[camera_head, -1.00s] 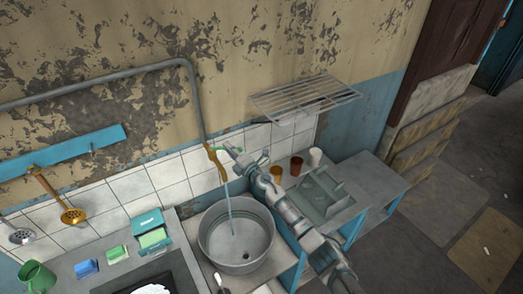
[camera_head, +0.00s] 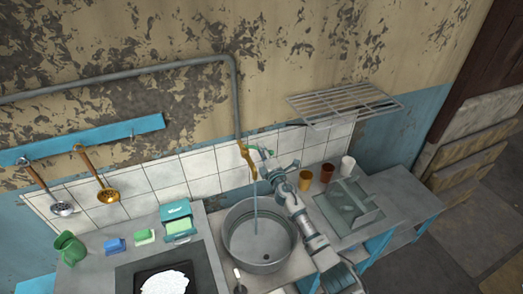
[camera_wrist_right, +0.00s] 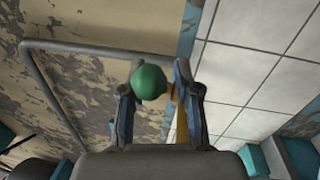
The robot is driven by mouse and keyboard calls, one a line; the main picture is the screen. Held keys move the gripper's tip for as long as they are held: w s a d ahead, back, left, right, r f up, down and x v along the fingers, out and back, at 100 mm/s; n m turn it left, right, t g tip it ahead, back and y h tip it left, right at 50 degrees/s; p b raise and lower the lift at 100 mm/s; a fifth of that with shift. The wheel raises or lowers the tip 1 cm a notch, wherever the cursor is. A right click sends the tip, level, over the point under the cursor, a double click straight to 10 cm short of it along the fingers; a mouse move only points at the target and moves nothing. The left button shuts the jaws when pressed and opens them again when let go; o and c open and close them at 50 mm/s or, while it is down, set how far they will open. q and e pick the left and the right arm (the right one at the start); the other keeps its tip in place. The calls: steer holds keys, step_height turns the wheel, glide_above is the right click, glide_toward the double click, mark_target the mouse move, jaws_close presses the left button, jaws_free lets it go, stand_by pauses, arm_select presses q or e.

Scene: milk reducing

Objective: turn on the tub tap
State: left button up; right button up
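The brass tub tap (camera_head: 247,158) with a green handle hangs at the end of the grey wall pipe. A stream of water (camera_head: 256,208) runs from it into the round metal tub (camera_head: 233,241). My right gripper (camera_head: 264,153) is at the tap, beside its handle. In the right wrist view, the round green handle end (camera_wrist_right: 151,82) lies between the two fingers of my right gripper (camera_wrist_right: 157,78). The fingers stand apart, with the handle close to the left one; I cannot tell whether they touch it. My left gripper is not in view.
A wire rack (camera_head: 345,102) is on the wall right of the tap. Several cups, including a white one (camera_head: 347,165), stand behind the grey dish tray (camera_head: 350,203).

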steer(key=shift+w, duration=0.1)
steer(key=shift+s+d+r, duration=0.25)
steer(key=shift+s+r, duration=0.05)
steer(key=shift+s, duration=0.2)
steer(key=f+v, duration=0.1)
steer(key=v, duration=0.9)
steer(key=shift+s, duration=0.35)
